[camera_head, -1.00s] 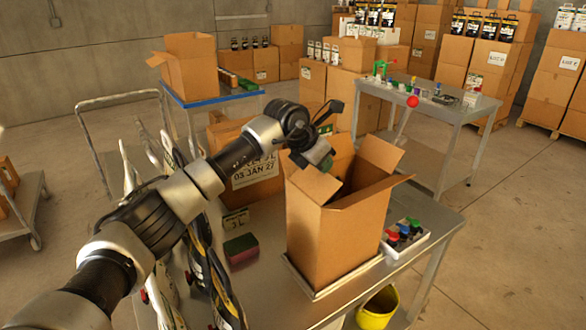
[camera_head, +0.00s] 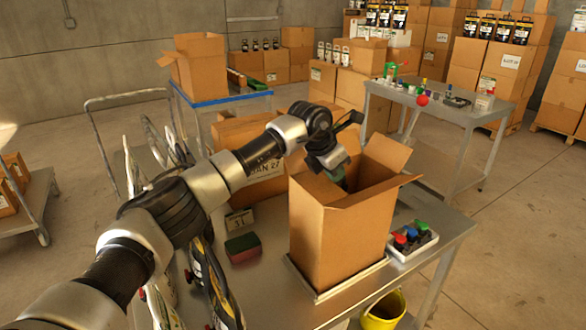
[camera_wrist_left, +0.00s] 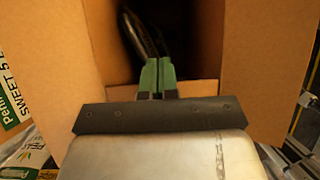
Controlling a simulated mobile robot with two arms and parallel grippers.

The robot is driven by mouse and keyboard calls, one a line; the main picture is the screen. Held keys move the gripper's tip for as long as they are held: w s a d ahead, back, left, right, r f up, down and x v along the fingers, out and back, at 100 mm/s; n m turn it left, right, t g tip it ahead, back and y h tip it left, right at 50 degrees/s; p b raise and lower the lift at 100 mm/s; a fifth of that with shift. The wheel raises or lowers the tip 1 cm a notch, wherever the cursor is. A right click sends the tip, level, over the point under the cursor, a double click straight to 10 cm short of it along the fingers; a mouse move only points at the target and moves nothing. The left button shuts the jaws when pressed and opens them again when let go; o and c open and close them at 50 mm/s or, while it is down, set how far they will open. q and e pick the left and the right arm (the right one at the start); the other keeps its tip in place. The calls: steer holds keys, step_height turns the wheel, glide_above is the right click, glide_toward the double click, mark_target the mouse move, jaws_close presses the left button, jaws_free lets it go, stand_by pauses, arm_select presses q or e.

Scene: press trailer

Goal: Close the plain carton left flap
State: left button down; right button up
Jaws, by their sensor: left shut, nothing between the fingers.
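The plain carton (camera_head: 335,245) stands upright on a metal table, its top open. In the left wrist view the green fingers (camera_wrist_left: 157,76) are together and empty, pointing into the dark carton between brown panels. I cannot tell whether they touch a flap. My right gripper is not in view.
A tray of coloured stamps (camera_head: 409,240) sits right of the carton. A green and red sponge block (camera_head: 242,247) and several upright bags (camera_head: 212,285) are to its left. A printed carton (camera_head: 262,172) stands behind. A yellow bucket (camera_head: 383,312) is below the table's front edge.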

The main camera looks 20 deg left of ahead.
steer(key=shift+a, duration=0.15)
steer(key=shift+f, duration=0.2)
